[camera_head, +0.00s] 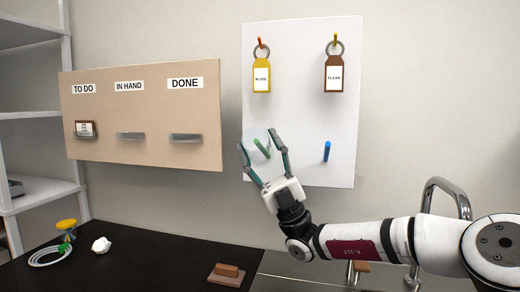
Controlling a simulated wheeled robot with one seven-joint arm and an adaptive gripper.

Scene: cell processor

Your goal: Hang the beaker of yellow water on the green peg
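No yellow water is clearly visible; the beaker's contents are too small to make out.
A blue peg (326,151) is bare at the right. A yellow tag (261,78) and a brown tag (334,78) hang above. A tan board (145,115) with small ledges is at the left. A black counter (160,262) and a metal faucet (445,187) are below.

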